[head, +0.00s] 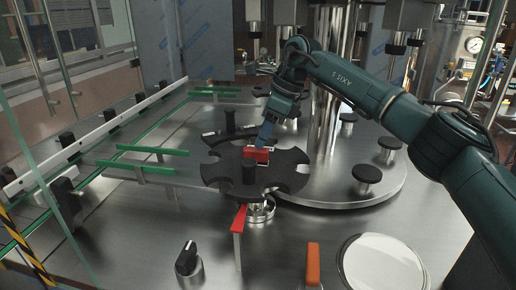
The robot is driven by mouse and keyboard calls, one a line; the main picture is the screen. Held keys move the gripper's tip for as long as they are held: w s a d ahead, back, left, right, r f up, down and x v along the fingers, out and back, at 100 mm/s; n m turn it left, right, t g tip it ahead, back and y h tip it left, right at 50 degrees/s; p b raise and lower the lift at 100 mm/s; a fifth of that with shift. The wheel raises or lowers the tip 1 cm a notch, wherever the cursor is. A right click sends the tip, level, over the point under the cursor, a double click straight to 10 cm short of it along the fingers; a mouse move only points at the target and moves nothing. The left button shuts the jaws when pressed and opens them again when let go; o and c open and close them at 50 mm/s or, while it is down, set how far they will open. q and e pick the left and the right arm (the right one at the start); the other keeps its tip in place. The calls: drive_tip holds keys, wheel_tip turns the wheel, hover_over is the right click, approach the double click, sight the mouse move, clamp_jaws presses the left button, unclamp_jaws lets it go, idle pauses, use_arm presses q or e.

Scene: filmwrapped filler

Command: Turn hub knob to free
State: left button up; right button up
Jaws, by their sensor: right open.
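A black star wheel (222,172) with scalloped edges lies flat over the steel deck in the middle of the head view. My left gripper is not in view.
Green guide rails (150,150) run along the conveyor on the left. A red-topped post (239,220), a black selector knob (187,258), an orange handle (313,264) and a round white-topped container (383,266) stand in front. A round turntable with black pads (367,174) is at right.

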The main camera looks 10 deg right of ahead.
drive_tip(key=v, duration=0.8)
drive_tip(key=shift+b, duration=0.3)
drive_tip(key=shift+r, duration=0.1)
